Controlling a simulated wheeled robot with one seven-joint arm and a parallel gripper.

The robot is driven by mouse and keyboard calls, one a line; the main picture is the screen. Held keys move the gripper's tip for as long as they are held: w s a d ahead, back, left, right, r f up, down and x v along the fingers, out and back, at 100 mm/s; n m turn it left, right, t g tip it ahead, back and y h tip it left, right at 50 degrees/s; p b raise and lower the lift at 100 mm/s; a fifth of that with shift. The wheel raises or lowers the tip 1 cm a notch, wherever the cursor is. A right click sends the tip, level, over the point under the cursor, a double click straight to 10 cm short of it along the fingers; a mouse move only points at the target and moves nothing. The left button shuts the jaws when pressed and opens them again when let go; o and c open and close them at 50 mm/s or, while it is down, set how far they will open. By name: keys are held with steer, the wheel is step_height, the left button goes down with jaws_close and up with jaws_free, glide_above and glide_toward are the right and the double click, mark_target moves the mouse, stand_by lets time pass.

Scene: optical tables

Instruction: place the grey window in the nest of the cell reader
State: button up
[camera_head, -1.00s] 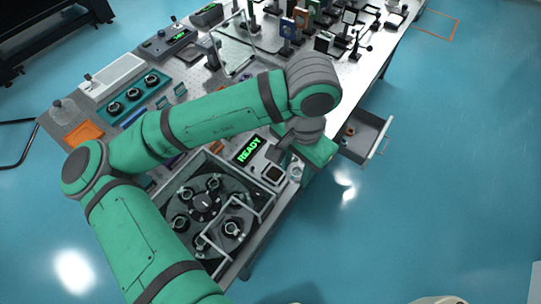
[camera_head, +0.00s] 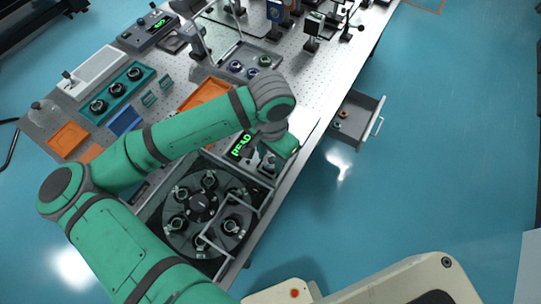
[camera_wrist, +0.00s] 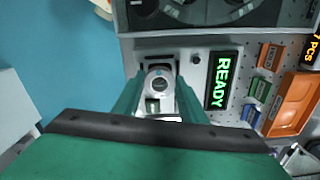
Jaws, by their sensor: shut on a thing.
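The cell reader (camera_head: 240,146) is a small light-grey unit at the table's front edge. Its green READY display (camera_wrist: 221,80) shows beside my gripper in the wrist view. My gripper (camera_wrist: 159,86) is over the reader, one finger on each side of a small pale grey piece with a round face, which I take as the grey window (camera_wrist: 159,82). It is shut on this piece. The dark square nest (camera_wrist: 158,62) shows partly behind the piece. I cannot tell whether the piece touches the nest. In the head view my wrist hides most of the piece and nest.
A round carousel (camera_head: 201,204) in a framed box stands beside the reader. Orange (camera_wrist: 294,104) and blue trays lie on the other side. An open drawer (camera_head: 357,115) sticks out from the table front. Optical mounts fill the far end.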

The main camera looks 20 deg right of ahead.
mark_target(271, 162)
steer(key=shift+s, duration=0.1)
steer(key=shift+f, duration=0.6)
steer(key=o, duration=1.1)
steer(key=shift+a, duration=0.1)
steer(key=shift+o, duration=0.2)
step_height(271, 162, up, 13)
steer(key=shift+r, duration=0.1)
